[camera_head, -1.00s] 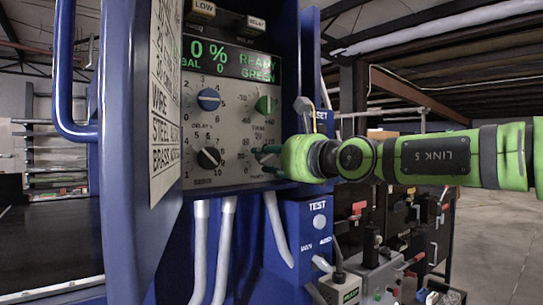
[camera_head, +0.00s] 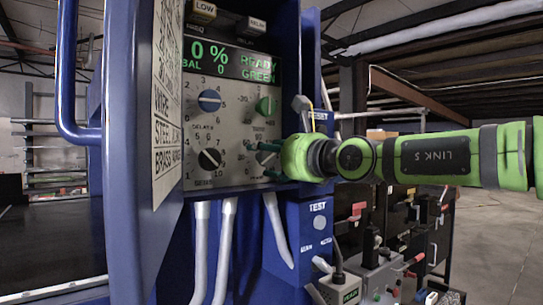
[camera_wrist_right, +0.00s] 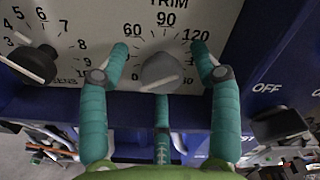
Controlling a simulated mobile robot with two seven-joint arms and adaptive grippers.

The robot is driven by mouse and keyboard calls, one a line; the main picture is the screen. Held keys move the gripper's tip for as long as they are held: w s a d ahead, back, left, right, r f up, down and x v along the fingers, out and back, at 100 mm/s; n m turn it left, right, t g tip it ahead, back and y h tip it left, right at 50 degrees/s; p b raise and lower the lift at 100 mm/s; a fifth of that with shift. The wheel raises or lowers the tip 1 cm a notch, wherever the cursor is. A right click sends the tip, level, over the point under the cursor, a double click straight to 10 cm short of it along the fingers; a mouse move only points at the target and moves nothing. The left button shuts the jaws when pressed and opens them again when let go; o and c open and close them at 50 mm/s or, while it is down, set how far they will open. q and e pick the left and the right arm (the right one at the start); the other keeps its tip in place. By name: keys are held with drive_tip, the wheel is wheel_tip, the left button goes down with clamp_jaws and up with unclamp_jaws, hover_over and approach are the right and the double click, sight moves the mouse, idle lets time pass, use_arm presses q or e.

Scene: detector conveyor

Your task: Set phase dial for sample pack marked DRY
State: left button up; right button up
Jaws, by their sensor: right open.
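A grey knob (camera_wrist_right: 160,72) sits under the word TRIM in the right wrist view, with 60, 90 and 120 printed around it. Its own label is not visible. My right gripper (camera_wrist_right: 162,62) is open, with one teal finger on each side of the knob and a third below it. I cannot tell whether any finger touches it. No pack marked DRY can be made out. My left gripper is not in view.
The control panel (camera_head: 232,128) also has a blue knob (camera_head: 209,100) and a black knob (camera_head: 209,159). The display (camera_head: 232,62) reads READY GREEN. A blue door with a printed sheet (camera_head: 166,95) stands open at left. A TEST box (camera_head: 308,225) is below right.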

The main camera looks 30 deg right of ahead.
drive_tip(key=shift+s, duration=0.1)
drive_tip(key=s, duration=1.1)
drive_tip(key=shift+s+d, duration=0.4)
drive_tip(key=shift+d, duration=0.05)
